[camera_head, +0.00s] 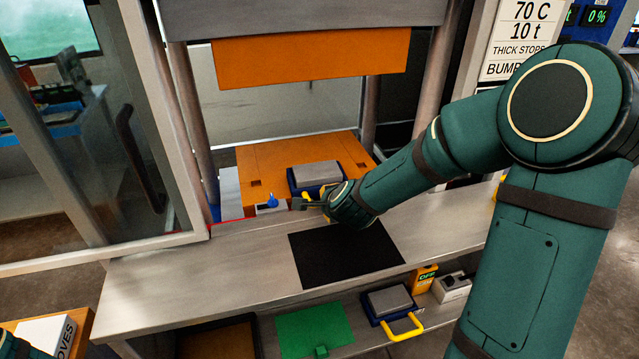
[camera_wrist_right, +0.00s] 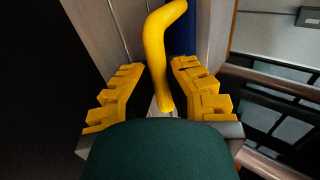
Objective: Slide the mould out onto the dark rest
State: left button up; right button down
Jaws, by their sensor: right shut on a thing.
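The mould (camera_head: 318,173), a grey block on a blue base, sits on the orange lower platen (camera_head: 262,165) of the press. My right gripper (camera_head: 308,203) is at the mould's near side, shut on its yellow handle. In the right wrist view the handle (camera_wrist_right: 155,55) runs between the two yellow toothed fingers of the gripper (camera_wrist_right: 160,95). The dark rest (camera_head: 345,255) is a flat black square on the grey bench in front of the press, and it is empty. My left gripper is not in view.
The orange upper platen (camera_head: 310,58) hangs well above the mould. A small blue knob (camera_head: 271,201) stands left of the gripper. A second grey and blue mould (camera_head: 390,300) with a yellow handle lies on the lower shelf beside a green mat (camera_head: 312,330). The bench (camera_head: 190,280) is clear around the rest.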

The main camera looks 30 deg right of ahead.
jog(key=shift+s+a, duration=0.15)
jog(key=shift+s, duration=0.5)
jog(key=shift+s+a+f+b, duration=0.1)
jog(key=shift+s+b, duration=0.1)
jog(key=shift+s, duration=0.15)
jog(key=shift+s+a+f+b, duration=0.1)
jog(key=shift+s+b, duration=0.05)
jog(key=shift+s, duration=0.2)
jog(key=shift+s+a+r, duration=0.1)
jog(key=shift+s+a, duration=0.1)
jog(key=shift+s, duration=0.5)
jog(key=shift+s+a, duration=0.15)
jog(key=shift+s, duration=0.5)
jog(key=shift+b, duration=0.3)
